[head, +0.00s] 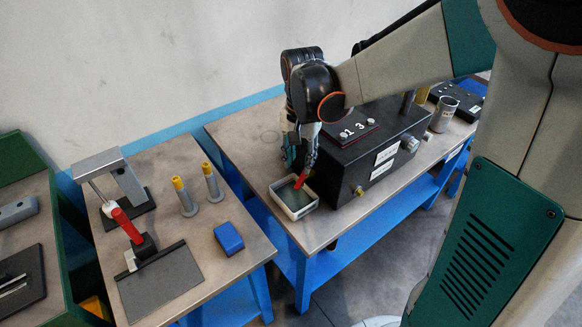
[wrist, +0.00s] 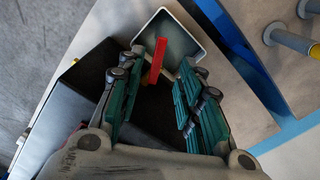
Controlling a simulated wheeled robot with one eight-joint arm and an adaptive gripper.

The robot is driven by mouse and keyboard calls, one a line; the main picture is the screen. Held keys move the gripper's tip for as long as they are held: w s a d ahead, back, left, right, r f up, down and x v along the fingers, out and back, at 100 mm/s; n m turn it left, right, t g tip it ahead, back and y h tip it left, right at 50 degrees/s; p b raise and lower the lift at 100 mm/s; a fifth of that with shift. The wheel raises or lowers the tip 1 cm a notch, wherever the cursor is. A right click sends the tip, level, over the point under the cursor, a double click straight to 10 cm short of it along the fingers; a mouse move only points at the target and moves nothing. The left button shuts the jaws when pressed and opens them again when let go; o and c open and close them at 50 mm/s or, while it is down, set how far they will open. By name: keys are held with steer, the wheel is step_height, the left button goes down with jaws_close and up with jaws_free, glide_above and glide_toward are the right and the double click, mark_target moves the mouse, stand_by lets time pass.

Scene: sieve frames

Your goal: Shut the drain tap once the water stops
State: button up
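The drain tap shows as a red lever (head: 301,180) at the left end of a black box (head: 372,150), above a white tray (head: 297,212). In the wrist view the red lever (wrist: 158,55) stands between my fingertips, with a yellow fitting at its lower end. My gripper (head: 300,165) points down over it. In the wrist view my gripper (wrist: 163,62) is open, with a gap on both sides of the lever. The white tray (wrist: 149,28) lies beyond. No falling stream is visible; I cannot tell how much water is in the tray.
The black box carries a panel reading "1 3" (head: 354,129) and a brass fitting (head: 358,190) low in front. A metal beaker (head: 444,114) stands to its right. The left table holds two yellow-topped grey posts (head: 184,197), a blue block (head: 229,237) and a red-handled press (head: 127,225).

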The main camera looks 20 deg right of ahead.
mark_target(299, 183)
step_height(299, 183, down, 7)
steer(key=shift+f+b, duration=0.2)
steer(key=shift+b, duration=1)
jaws_close()
